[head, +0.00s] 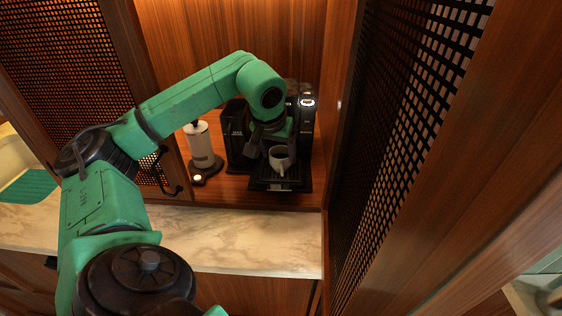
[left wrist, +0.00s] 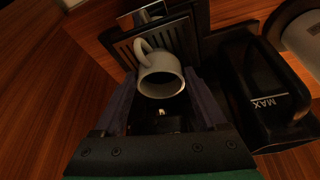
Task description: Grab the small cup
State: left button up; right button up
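The small cup (head: 281,160) is white and stands on the drip tray of the black coffee machine in the cabinet niche. In the left wrist view the cup (left wrist: 160,80) shows its dark inside, with its handle toward the upper left. My left gripper (head: 275,143) reaches down to the cup from above. In the left wrist view its two fingers (left wrist: 160,88) are spread, one on each side of the cup, close to its wall. I cannot tell whether they touch it. My right gripper is not in view.
The coffee machine (head: 307,120) stands close behind the cup. A clear container marked MAX (left wrist: 272,100) is right of my gripper in the wrist view. A white canister (head: 200,145) stands left of the machine. A lattice door (head: 400,110) bounds the right. The marble counter (head: 240,240) is clear.

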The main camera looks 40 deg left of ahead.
pick_arm(q)
jog(key=c, duration=0.4)
jog(key=shift+r, duration=0.15)
jog(key=shift+r, duration=0.7)
jog(key=shift+s+d+b, duration=1.25)
jog(key=shift+s+b, duration=0.2)
jog(key=shift+s, duration=1.3)
jog(key=shift+s+d+b, duration=1.3)
jog(key=shift+s+b, duration=0.1)
jog(key=shift+s, duration=1.3)
jog(key=shift+s+d+b, duration=1.25)
jog(key=shift+s+b, duration=0.2)
jog(key=shift+s, duration=1.3)
